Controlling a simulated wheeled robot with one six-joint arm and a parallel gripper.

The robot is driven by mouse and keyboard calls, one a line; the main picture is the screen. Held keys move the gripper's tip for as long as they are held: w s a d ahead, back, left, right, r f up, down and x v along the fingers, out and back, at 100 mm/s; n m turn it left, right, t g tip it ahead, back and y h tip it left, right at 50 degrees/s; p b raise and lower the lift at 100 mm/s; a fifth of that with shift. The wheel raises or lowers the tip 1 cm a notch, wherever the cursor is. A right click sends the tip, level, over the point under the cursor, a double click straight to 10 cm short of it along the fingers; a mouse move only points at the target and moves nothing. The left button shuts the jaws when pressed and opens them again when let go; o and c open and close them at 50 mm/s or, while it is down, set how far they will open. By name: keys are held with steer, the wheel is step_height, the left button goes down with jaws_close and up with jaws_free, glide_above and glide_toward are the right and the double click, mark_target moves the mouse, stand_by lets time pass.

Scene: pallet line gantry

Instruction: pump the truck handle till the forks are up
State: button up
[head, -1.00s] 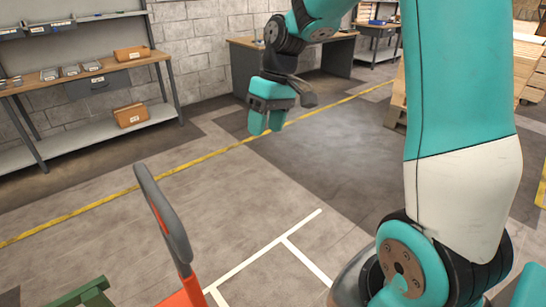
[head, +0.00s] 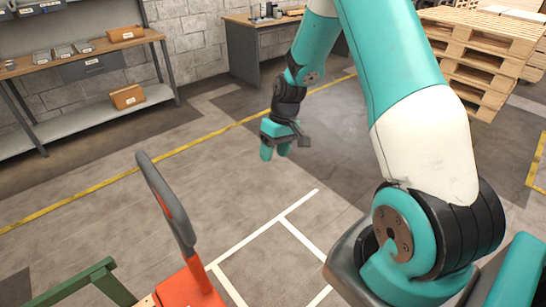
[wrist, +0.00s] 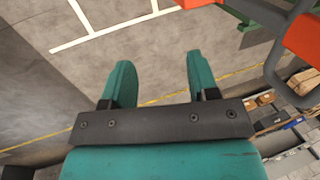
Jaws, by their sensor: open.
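The truck handle (head: 168,205) is a grey loop on an orange base (head: 190,289) at the lower left of the head view. In the wrist view the grey handle loop (wrist: 288,82) shows at the right edge, beside orange parts. My gripper (head: 275,154) hangs fingers down in the air, behind and to the right of the handle, apart from it. In the wrist view its two teal fingers (wrist: 160,82) are spread with nothing between them. The forks cannot be made out in either view.
A green frame (head: 88,282) stands at the lower left beside the truck. A shelf bench (head: 80,60) with boxes and a desk (head: 262,40) line the wall. Stacked pallets (head: 480,55) stand at the upper right. The floor with white lines (head: 265,228) is open.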

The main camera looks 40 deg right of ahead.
steer(key=shift+x, duration=1.4)
jaws_close()
jaws_free()
steer(key=shift+r, duration=0.1)
steer(key=b+v, duration=0.2)
steer(key=v, duration=1.5)
steer(key=shift+d+r, duration=0.1)
